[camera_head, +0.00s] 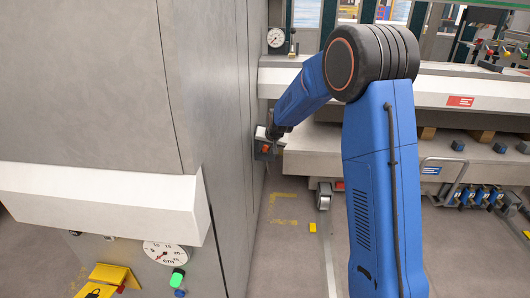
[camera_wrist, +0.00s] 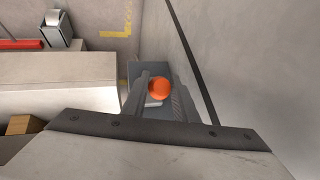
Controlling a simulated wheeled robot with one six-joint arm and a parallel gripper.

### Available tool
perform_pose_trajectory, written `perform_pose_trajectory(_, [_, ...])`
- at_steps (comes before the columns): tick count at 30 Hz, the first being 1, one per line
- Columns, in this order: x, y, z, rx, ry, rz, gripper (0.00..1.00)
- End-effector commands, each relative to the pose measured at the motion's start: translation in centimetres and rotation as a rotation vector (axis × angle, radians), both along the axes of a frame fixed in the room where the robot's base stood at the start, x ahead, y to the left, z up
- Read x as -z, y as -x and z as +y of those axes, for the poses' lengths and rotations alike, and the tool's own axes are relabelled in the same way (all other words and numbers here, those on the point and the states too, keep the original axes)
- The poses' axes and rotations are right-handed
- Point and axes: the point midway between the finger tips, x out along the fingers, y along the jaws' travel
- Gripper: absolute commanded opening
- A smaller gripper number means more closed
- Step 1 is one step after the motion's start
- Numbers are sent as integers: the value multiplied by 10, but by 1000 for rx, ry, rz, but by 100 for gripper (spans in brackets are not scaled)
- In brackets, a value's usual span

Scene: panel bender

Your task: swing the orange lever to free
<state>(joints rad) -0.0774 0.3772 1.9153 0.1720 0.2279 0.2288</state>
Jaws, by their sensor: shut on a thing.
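The orange lever shows its round orange knob (camera_wrist: 159,88) in the wrist view, between the two fingers of my gripper (camera_wrist: 160,78). The fingers are shut on the knob, one on each side. A grey box-shaped mount (camera_wrist: 150,70) lies behind the knob. The lever's shaft is hidden, so its angle cannot be told. In the head view my gripper (camera_head: 268,136) is at the side of the tall grey cabinet, with a small orange-red spot (camera_head: 265,149) just under it.
The grey cabinet wall (camera_head: 225,90) rises close to the left of my gripper. A pale machine beam (camera_head: 430,92) with a red label runs behind my blue arm. A gauge (camera_head: 276,38) stands at the back.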

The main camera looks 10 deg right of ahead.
Motion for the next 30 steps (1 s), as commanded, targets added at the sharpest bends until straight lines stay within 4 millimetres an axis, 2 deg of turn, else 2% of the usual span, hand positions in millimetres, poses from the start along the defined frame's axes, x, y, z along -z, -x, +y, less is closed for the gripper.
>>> perform_pose_trajectory(22, [-8,-4,-1,-2,-24,57,0])
perform_pose_trajectory(23, [-8,-3,-1,-2,-24,57,31])
perform_pose_trajectory(24, [-8,-3,-1,-2,-24,57,40])
perform_pose_trajectory(25, [-7,-3,-1,-2,-24,58,44])
perform_pose_trajectory(30, [-6,-3,-1,-2,-24,60,44])
